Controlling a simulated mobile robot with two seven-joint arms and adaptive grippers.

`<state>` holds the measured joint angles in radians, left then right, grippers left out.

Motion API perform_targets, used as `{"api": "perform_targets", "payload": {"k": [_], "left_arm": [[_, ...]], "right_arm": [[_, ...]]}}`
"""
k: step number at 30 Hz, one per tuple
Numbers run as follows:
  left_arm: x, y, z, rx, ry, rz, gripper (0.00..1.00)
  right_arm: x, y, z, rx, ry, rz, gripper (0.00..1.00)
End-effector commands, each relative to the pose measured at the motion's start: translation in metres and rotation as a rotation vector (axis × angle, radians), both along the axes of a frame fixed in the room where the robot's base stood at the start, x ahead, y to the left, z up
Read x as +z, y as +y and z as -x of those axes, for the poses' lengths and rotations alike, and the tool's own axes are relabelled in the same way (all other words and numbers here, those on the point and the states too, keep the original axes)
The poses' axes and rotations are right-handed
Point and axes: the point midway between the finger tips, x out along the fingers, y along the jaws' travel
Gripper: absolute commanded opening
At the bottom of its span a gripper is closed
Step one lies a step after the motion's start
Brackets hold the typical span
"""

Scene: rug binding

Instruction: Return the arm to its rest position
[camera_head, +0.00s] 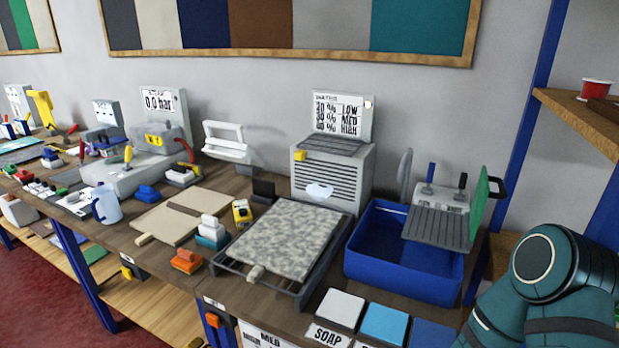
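One of my arms, teal with a round dark joint cap, shows at the lower right corner in the head view. It is in front of the bench's right end and the shelf. Its gripper is outside the picture. My other arm and its gripper are not in view either. I cannot see whether either gripper holds anything.
The long bench carries a speckled rug piece (283,238) on a dark rack, a blue basin (402,285), a grey vented heater (331,178) and several small tools. White and blue pads (384,324) lie along the front edge. A wooden shelf (580,115) on blue posts stands right.

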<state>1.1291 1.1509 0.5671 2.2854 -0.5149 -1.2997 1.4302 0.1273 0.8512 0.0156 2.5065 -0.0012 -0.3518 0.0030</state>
Motion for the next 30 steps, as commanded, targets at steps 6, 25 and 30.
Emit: {"api": "perform_targets", "payload": {"k": [6, 25, 30], "left_arm": [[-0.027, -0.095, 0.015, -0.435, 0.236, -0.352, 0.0], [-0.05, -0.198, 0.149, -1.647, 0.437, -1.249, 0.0], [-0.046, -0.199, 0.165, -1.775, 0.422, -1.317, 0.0]], "right_arm": [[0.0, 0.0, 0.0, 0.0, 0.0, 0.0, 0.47], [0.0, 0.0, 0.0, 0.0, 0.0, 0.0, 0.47], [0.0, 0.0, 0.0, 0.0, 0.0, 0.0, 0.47]]}}
